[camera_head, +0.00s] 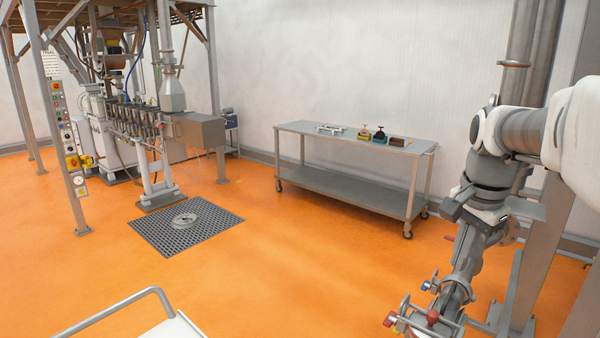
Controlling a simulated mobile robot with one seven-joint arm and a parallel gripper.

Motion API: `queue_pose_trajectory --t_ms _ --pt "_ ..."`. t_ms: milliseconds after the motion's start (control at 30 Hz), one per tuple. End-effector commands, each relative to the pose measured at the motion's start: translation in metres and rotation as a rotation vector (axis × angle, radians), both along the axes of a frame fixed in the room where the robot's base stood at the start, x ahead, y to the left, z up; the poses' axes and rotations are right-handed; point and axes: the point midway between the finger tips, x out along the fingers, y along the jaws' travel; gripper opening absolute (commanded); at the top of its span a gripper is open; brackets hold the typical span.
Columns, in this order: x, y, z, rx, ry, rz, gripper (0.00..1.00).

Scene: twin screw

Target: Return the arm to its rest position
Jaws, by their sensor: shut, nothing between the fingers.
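My white and grey arm reaches in from the right edge and bends down at the wrist. My gripper (472,213) is at its lower end, shut and empty, in front of grey pipework at the right. Its fingertips are hard to make out against the pipes behind and below. In this view the gripper is to the right of the steel table and clear of the things on its top.
A wheeled steel table (345,186) by the wall bears several small tools. Pipework with red and blue valve handles (432,317) stands below my gripper. A floor grate (150,236), a machine (140,120) and a control panel post (68,150) are left. Open orange floor lies between.

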Motion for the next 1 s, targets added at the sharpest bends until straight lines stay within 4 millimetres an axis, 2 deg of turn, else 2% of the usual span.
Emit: queue_pose_trajectory --t_ms 33,300,600,800,1000 --pt "-0.011 0.012 0.004 -0.001 -0.021 0.065 0.00" --pt "-0.065 0.065 0.005 -0.056 -0.116 0.422 0.00" --pt "-0.127 0.112 -0.012 -0.190 -0.209 0.808 0.00" --pt "-0.157 0.129 -0.029 -0.286 -0.245 1.000 0.00" --pt "-0.169 0.135 -0.038 -0.332 -0.256 1.079 0.00"
